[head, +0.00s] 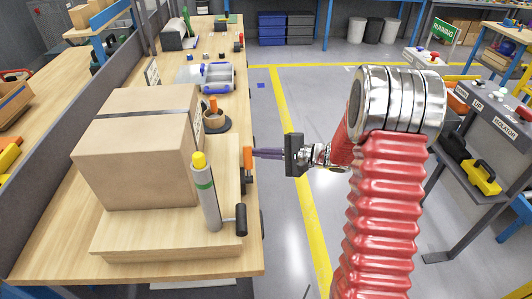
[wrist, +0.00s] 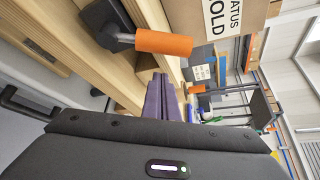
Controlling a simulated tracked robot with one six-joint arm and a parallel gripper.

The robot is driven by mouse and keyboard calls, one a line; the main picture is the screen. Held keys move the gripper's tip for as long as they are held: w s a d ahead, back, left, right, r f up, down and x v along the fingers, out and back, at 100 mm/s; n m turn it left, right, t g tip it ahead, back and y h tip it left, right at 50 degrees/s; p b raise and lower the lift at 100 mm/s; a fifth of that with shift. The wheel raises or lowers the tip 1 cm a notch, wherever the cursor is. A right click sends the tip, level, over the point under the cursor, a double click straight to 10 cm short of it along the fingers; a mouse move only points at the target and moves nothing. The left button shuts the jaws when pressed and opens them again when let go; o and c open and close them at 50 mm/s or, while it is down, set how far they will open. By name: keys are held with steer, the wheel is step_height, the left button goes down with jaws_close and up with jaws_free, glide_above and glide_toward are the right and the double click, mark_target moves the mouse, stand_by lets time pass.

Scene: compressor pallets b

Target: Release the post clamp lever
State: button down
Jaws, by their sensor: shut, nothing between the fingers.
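An orange lever handle (head: 247,157) stands upright at the right edge of the wooden platform on the bench. In the wrist view the orange handle (wrist: 163,43) joins a short metal shank and a black block (wrist: 106,24) on the wood edge. My gripper (head: 254,152), with purple fingers, reaches in from the right, its tips close beside the handle. In the wrist view my fingers (wrist: 161,85) are together and empty, below the handle in the picture. I cannot tell whether they touch it. No label names the clamp lever.
A large cardboard box (head: 135,150) stands on the platform (head: 165,240). A grey cylinder with a yellow cap (head: 205,195) and a black handle (head: 241,219) stand near the front. A dark ring with an orange-topped part (head: 214,118) is behind.

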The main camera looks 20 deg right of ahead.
mark_target(248, 162)
steer(key=shift+s+a+r, duration=0.25)
steer(key=shift+s+r, duration=0.15)
steer(key=shift+s, duration=0.2)
steer(key=shift+s+a+r, duration=0.25)
steer(key=shift+s+r, duration=0.1)
steer(key=shift+s, duration=0.25)
steer(key=shift+a, duration=0.1)
steer(key=shift+s, duration=0.1)
steer(key=shift+r+n, duration=0.15)
steer(key=shift+n, duration=0.15)
